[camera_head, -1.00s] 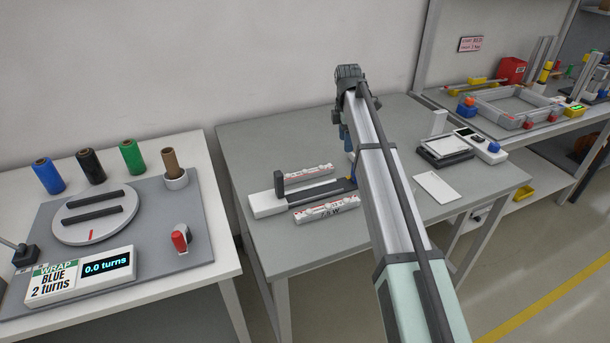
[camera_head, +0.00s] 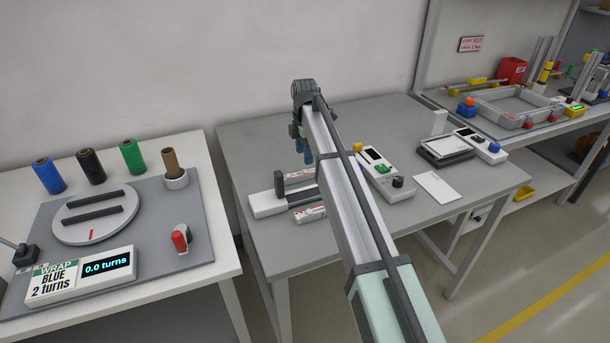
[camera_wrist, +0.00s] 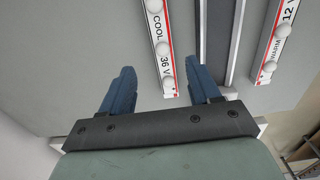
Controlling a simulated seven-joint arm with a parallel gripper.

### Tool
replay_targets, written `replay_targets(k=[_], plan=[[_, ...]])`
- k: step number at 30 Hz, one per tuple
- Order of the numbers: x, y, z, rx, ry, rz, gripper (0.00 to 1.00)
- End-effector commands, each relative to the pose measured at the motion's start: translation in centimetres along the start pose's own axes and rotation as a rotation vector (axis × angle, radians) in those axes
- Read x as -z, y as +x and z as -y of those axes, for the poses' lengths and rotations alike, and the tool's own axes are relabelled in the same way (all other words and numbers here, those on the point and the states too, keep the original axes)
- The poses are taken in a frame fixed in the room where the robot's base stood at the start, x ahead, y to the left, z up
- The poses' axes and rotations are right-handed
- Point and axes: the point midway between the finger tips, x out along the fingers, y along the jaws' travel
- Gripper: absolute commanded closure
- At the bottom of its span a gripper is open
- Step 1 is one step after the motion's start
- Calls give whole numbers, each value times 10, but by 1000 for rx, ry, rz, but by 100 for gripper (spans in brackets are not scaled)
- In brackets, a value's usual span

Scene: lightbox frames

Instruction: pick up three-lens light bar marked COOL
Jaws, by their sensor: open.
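The light bar marked COOL (camera_wrist: 158,30) shows in the wrist view as a white strip with red edging, round white lenses and a "36 V" label. It runs up between my finger lines, its lower end between the fingertips. My gripper (camera_wrist: 160,82) is open with nothing held; its blue fingers are apart, one on each side of the bar's line. In the head view my gripper (camera_head: 304,148) hangs above the table behind two white bars, a far one (camera_head: 299,175) and a near one (camera_head: 308,214). Their markings are unreadable there, and my arm hides their right parts.
A second bar marked WARM (camera_wrist: 276,40), "12 V", lies right of a dark rail (camera_wrist: 222,40). A white fixture block (camera_head: 267,204) with a dark post is at the table's left. A control box (camera_head: 385,176) stands right of my arm, beside a white plate (camera_head: 437,187).

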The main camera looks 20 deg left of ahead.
Motion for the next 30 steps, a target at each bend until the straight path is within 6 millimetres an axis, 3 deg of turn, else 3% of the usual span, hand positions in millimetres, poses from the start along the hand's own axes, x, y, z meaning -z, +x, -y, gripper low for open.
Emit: replay_targets(k=[11, 20, 28, 30], plan=[[0, 27, 2, 1, 1, 0, 38], [0, 64, 5, 0, 1, 0, 38], [0, 67, 5, -1, 1, 0, 38], [0, 67, 5, -1, 1, 0, 44]])
